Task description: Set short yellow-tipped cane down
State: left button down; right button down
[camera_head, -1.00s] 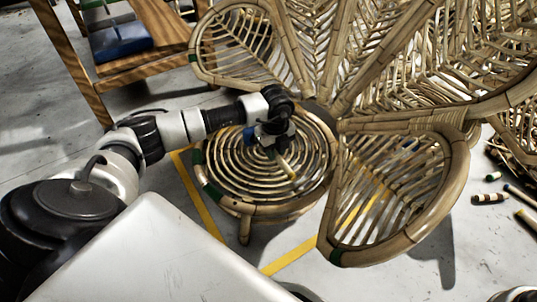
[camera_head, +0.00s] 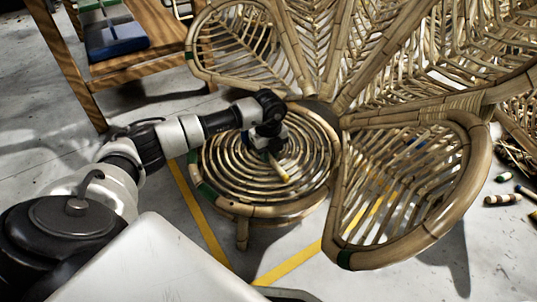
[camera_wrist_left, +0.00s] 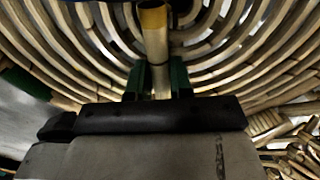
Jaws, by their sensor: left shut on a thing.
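The short yellow-tipped cane (camera_head: 280,172) is in my left gripper (camera_head: 272,154), over the round rattan seat (camera_head: 213,190) of the chair. In the left wrist view the cane (camera_wrist_left: 154,40) stands between the two green-padded fingers of the gripper (camera_wrist_left: 159,80), its yellow band near the top edge. The gripper is shut on it. The rings of the seat lie close behind the cane; I cannot tell whether the cane touches them. My right gripper is not in view.
Leaf-shaped rattan panels (camera_head: 452,195) surround the seat at the back and right. A wooden rack (camera_head: 135,74) with a blue item (camera_head: 118,42) stands at the back left. Loose cane pieces (camera_head: 503,199) lie on the floor at right. Yellow tape (camera_head: 290,263) marks the floor.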

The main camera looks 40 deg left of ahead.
pick_arm(q)
jog(key=shift+f, duration=0.1)
jog(key=c, duration=1)
grip_release()
